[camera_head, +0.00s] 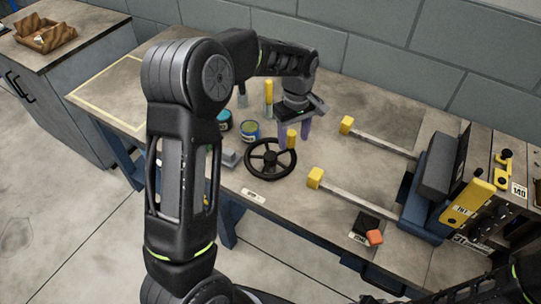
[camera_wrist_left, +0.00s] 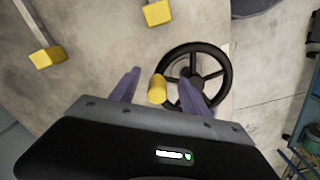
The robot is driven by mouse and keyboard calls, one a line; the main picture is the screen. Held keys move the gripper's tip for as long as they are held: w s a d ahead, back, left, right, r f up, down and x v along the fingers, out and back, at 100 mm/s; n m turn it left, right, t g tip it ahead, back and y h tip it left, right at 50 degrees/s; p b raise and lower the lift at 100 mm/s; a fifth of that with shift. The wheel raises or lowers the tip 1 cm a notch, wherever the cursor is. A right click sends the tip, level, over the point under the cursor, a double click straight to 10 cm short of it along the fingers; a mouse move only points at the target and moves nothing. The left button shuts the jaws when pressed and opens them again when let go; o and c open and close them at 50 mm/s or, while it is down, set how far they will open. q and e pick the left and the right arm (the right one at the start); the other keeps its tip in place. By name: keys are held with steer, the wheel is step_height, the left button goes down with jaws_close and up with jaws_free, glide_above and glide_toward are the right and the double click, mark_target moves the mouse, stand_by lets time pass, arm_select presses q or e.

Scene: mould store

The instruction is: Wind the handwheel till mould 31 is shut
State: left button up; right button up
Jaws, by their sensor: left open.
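The black spoked handwheel (camera_head: 270,170) lies flat on the bench, with a yellow knob (camera_head: 291,139) upright on its far rim. My left gripper (camera_head: 294,131) is over that knob, fingers pointing down and apart. The wheel (camera_wrist_left: 208,72) also shows there. The mould's dark and blue block (camera_head: 436,175) sits on two rails at the right, beside yellow-marked plates (camera_head: 466,203). Whether its halves touch is unclear. My right gripper is out of view.
Yellow rail ends (camera_head: 315,177) and (camera_head: 346,124) stand near the wheel. A blue tin (camera_head: 249,131) and yellow-topped bottle (camera_head: 268,94) stand behind it. A black box with an orange part (camera_head: 375,237) is at the front edge. The taped area (camera_head: 113,90) at left is clear.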

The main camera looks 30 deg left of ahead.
arm_select(q)
step_height(320, 180, up, 8)
steer(key=p, duration=0.5)
steer(key=shift+f, duration=0.1)
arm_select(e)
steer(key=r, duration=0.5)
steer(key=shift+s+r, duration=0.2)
